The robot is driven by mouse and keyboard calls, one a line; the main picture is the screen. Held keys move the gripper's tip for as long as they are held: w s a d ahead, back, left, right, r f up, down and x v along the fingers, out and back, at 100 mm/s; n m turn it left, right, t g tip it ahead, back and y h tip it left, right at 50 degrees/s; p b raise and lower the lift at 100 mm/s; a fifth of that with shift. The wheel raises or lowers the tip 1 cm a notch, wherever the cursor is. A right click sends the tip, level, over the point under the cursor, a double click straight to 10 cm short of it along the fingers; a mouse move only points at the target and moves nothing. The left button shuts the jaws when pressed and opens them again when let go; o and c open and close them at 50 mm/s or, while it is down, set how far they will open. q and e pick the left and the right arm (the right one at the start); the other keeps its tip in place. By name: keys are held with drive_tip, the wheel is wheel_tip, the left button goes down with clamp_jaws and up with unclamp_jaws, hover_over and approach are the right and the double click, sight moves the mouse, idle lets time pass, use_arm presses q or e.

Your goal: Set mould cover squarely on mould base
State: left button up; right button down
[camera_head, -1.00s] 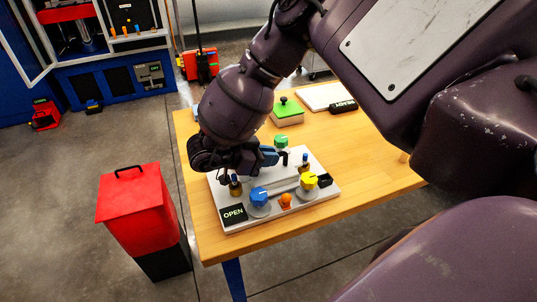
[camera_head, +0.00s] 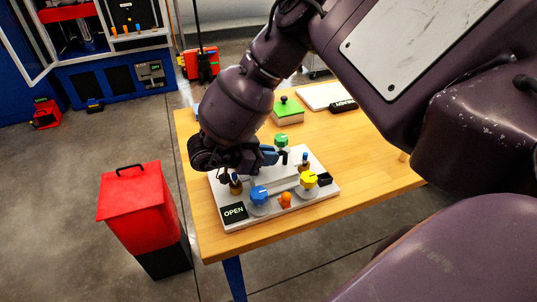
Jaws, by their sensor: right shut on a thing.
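My right gripper (camera_head: 268,157), with dark fingers and blue parts, is low over the white board on the table. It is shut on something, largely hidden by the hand. A pale grey block (camera_head: 262,181) lies below and in front of the fingers, in the middle of the board; it may be the mould cover, the base or both, and I cannot tell where one ends. I cannot tell whether it sits square. A green block with a black knob (camera_head: 288,111) stands apart at the back of the table. My left gripper is not in view.
The white board (camera_head: 289,213) carries a blue knob (camera_head: 259,195), a yellow knob (camera_head: 308,179), a green knob (camera_head: 281,140), an orange piece (camera_head: 285,200) and an OPEN label (camera_head: 233,212). A red bin (camera_head: 133,190) stands left of the table. The table's right part is clear.

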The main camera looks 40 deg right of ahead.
drive_tip(key=shift+s+f, duration=0.35)
drive_tip(key=shift+f, duration=0.3)
drive_tip(key=c, duration=1.1)
unclamp_jaws()
drive_tip(key=shift+o, duration=0.2)
drive_tip(key=shift+f, duration=0.1)
drive_tip(key=r+v, duration=0.1)
drive_tip(key=v, duration=1)
drive_tip(key=shift+w, duration=0.35)
drive_tip(key=shift+r, duration=0.15)
